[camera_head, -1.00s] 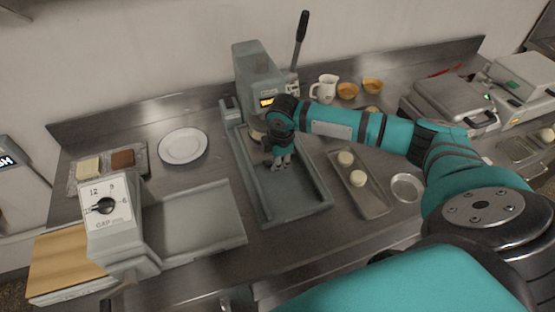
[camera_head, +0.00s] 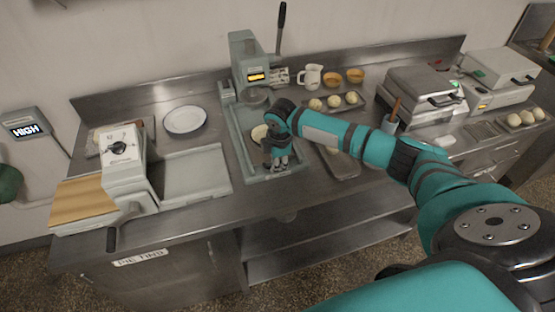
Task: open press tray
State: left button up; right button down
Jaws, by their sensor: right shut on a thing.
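The dough press (camera_head: 249,62) stands at the back of the counter, its long lever upright. Its grey-green press tray (camera_head: 240,143) sits out in front of the press head, in a long low frame. A pale round disc (camera_head: 260,133) shows on the tray, clear of the press head and partly hidden by my right wrist. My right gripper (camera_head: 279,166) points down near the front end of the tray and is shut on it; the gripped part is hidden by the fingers. My left gripper is not in view.
A control box with a dial (camera_head: 121,149) and a flat plate stand left of the press. A white plate (camera_head: 185,120) lies behind them. Dough balls (camera_head: 334,101), a white jug (camera_head: 312,77) and closed grills (camera_head: 424,92) are to the right. Open floor lies in front.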

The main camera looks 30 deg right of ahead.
jog(key=shift+w+d, duration=0.1)
jog(key=shift+w, duration=0.55)
jog(key=c, duration=1.7)
grip_release()
jog(key=shift+o, duration=1.6)
jog(key=shift+s, duration=0.2)
jog(key=shift+r, duration=0.35)
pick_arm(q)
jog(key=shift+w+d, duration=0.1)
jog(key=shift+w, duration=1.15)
pick_arm(e)
notch_tip(320, 180, up, 11)
jog(key=s, duration=0.2)
jog(key=shift+a+r, duration=0.15)
jog(key=shift+a, duration=0.05)
jog(key=shift+s, duration=0.1)
